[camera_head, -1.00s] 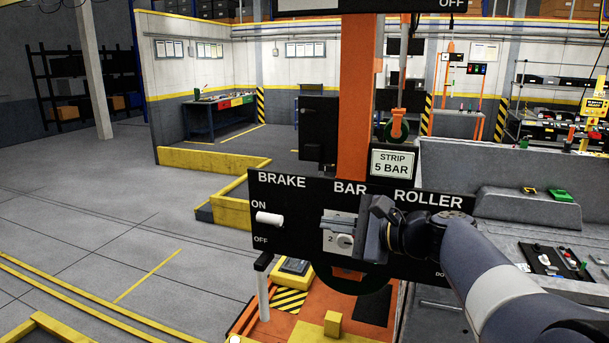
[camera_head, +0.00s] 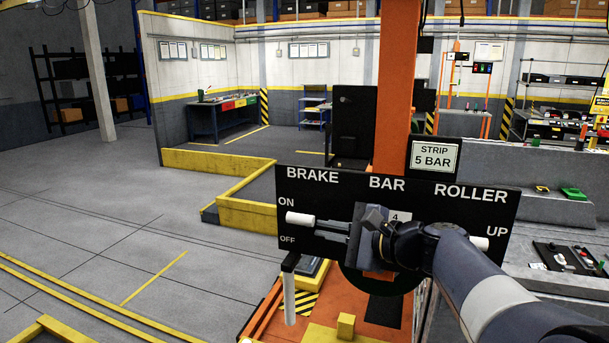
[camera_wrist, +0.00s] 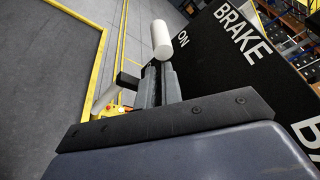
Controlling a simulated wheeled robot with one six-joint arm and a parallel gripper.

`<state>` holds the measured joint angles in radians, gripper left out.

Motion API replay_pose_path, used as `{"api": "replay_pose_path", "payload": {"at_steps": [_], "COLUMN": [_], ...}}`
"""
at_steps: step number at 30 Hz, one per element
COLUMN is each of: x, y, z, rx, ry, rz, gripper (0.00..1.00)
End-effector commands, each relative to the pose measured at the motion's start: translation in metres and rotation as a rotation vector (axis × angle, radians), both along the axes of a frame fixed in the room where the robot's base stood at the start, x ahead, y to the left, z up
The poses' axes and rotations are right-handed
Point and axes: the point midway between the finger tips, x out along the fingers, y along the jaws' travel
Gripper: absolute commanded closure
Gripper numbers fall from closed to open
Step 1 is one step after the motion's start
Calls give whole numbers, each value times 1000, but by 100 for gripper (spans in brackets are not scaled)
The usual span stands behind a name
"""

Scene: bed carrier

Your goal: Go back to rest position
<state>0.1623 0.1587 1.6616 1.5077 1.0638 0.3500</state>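The black control panel (camera_head: 499,212) labelled BRAKE, BAR and ROLLER is mounted on an orange post (camera_head: 396,95). My gripper (camera_head: 330,231) is in front of the panel, its fingers pointing left toward the white brake handle (camera_head: 301,219). The fingers look close together, with nothing seen between them. In the wrist view the handle (camera_wrist: 162,40) is just beyond the fingertips (camera_wrist: 160,72); I cannot tell whether they touch. The handle sits between ON and OFF. My gripper hides most of the bar dial; a white plate showing 4 (camera_head: 397,216) is visible. A white roller knob (camera_head: 480,243) is beside UP.
A white-tipped lever (camera_head: 290,300) hangs below the panel's left end. A grey machine body (camera_head: 520,180) stands at the right. A yellow low barrier (camera_head: 240,211) is behind the panel. Open floor (camera_head: 90,220) lies at the left.

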Motion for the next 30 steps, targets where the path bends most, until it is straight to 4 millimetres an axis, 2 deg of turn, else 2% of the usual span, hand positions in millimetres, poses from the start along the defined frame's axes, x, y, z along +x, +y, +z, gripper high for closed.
{"api": "replay_pose_path", "payload": {"at_steps": [1,6,14,16,22,30], "x": [-2,-6,-4,-7,-19,-22], "y": [6,7,5,-2,-16,-19], "z": [-9,-20,-39,-44,-40,-39], "rx": [-10,-25,-24,-26,-26,-26], "ry": [-9,-50,-51,-61,-60,-58], "rz": [16,12,9,6,7,9], "gripper": [100,100,100,100,100,100]}}
